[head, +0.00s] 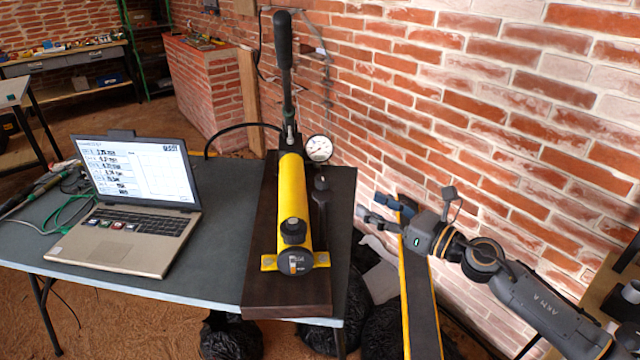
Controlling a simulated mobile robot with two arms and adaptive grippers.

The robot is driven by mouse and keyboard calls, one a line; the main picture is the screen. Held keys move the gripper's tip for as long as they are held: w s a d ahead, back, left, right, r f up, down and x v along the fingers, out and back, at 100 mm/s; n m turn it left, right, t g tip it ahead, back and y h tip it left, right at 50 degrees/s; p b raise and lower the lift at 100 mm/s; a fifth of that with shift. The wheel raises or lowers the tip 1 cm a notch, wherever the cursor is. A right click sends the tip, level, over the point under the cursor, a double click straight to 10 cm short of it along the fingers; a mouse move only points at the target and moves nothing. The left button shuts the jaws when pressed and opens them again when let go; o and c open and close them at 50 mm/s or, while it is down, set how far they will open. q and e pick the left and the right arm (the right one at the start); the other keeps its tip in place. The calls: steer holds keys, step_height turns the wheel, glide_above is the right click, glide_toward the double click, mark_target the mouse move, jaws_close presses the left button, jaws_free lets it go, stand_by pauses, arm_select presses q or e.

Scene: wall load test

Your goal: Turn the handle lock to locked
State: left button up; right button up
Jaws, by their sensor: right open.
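A yellow hand pump (295,200) lies on a dark wooden board (285,298) on the table. Its black-gripped pump handle (284,45) stands upright at the far end. A black knob (293,231) sits on top of the pump's near end. A dark upright part (321,200) stands just right of the yellow barrel. I cannot tell for sure which part is the handle lock, or its setting. My right gripper (374,207) is open and empty, right of the board and apart from the pump, pointing left. My left gripper is not in view.
A pressure gauge (318,148) stands behind the pump. An open laptop (130,205) and green cables (55,215) are on the table (200,270) to the left. A yellow-edged dark beam (420,290) leans below my right gripper. A brick wall (480,100) bounds the right side.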

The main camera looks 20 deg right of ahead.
mark_target(328, 184)
steer(key=shift+n, duration=0.6)
steer(key=p+x, duration=0.1)
steer(key=x, duration=0.1)
steer(key=p+x, duration=0.1)
steer(key=x, duration=0.1)
steer(key=r+p+x, duration=0.1)
steer(key=x, duration=0.2)
steer(key=shift+s+a, duration=0.1)
steer(key=shift+a, duration=0.15)
steer(key=x, duration=0.5)
steer(key=shift+w+a+f+p, duration=0.25)
steer(key=shift+a+f+p, duration=0.05)
steer(key=shift+p, duration=0.1)
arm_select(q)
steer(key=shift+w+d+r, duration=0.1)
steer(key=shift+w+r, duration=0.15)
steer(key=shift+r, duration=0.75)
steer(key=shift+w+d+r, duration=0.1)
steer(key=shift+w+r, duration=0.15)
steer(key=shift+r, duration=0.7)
arm_select(e)
steer(key=shift+w+a, duration=0.35)
steer(key=shift+w, duration=0.15)
